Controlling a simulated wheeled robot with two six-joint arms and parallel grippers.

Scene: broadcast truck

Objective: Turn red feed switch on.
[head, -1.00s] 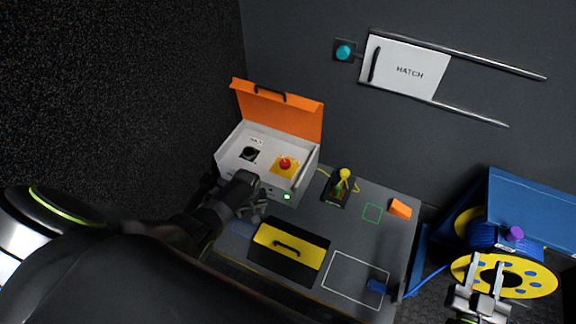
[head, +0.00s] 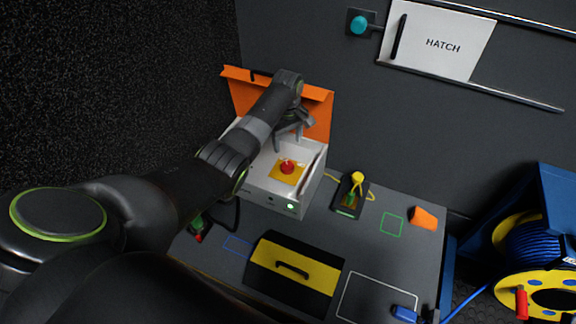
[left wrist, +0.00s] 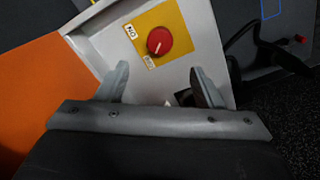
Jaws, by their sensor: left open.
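The red feed switch (head: 287,166) is a round red knob on a yellow plate (head: 278,177) inside a white box (head: 268,200) with its orange lid (head: 318,105) raised. In the left wrist view the red knob (left wrist: 159,41) shows beyond the fingers, with an ON label (left wrist: 131,32) at its upper left and a second label (left wrist: 149,62) below it. A small mark on the knob appears to point towards the lower label. My left gripper (head: 294,136) is open and empty above the box, apart from the knob. Its fingers (left wrist: 162,84) show in the left wrist view. My right gripper is out of view.
The open lid stands behind my left gripper. A yellow-and-black case (head: 292,270), a small device with a yellow knob (head: 350,196) and an orange block (head: 424,218) are on the bench. A blue cable reel (head: 530,245) is at right. The wall hatch (head: 440,42) is above.

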